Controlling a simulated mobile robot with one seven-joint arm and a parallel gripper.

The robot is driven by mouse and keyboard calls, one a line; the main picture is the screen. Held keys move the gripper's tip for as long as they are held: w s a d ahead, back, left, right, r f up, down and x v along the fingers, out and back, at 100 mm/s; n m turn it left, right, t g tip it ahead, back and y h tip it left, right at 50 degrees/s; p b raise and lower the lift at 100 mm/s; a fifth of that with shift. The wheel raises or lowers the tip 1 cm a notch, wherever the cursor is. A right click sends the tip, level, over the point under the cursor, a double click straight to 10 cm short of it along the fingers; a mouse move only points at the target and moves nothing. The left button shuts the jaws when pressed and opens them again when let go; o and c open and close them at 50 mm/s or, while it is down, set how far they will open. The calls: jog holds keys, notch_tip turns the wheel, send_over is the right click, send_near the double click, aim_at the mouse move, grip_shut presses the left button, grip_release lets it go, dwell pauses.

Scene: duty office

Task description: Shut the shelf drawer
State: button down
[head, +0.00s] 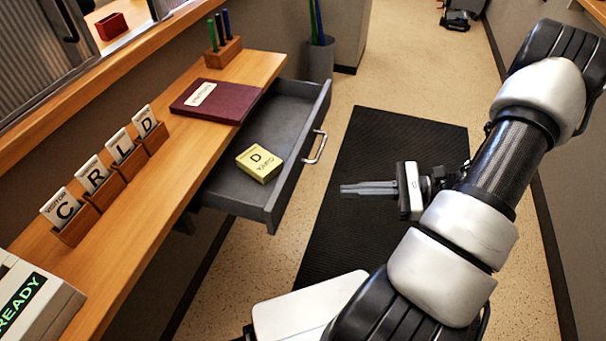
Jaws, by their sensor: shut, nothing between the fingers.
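The grey shelf drawer (231,188) is pulled out from under the wooden shelf (150,185) and stands open. A pale bar handle (316,148) is on its front face. My gripper (345,189) is shut and empty. It is to the right of the drawer front, pointing left toward it, with a gap between the fingertips and the handle.
On the shelf are a maroon book (216,101), a wooden pen holder (222,53), several lettered cards in wooden stands (77,225) and a device reading READY (30,300). A grey bin (320,62) stands beyond the drawer. A black mat (375,150) covers the floor.

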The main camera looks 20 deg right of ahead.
aim_at(238, 173)
jog(key=w+a+f+m+t, duration=0.1)
jog(key=w+a, duration=0.1)
jog(key=w+a+m+t+b, duration=0.1)
jog(key=w+a, duration=0.2)
jog(key=w+a+f+m+t, duration=0.1)
jog(key=w+a, duration=0.1)
jog(key=a, duration=0.1)
jog(key=shift+w+a+f+m+t, duration=0.25)
jog(key=shift+w+f+m+t, duration=0.05)
jog(key=shift+w+f+t, duration=0.1)
jog(key=shift+a+r, duration=0.1)
jog(key=x, duration=1.8)
jog(key=shift+a, duration=0.1)
jog(key=shift+w+a, duration=0.3)
jog(key=shift+a+r, duration=0.1)
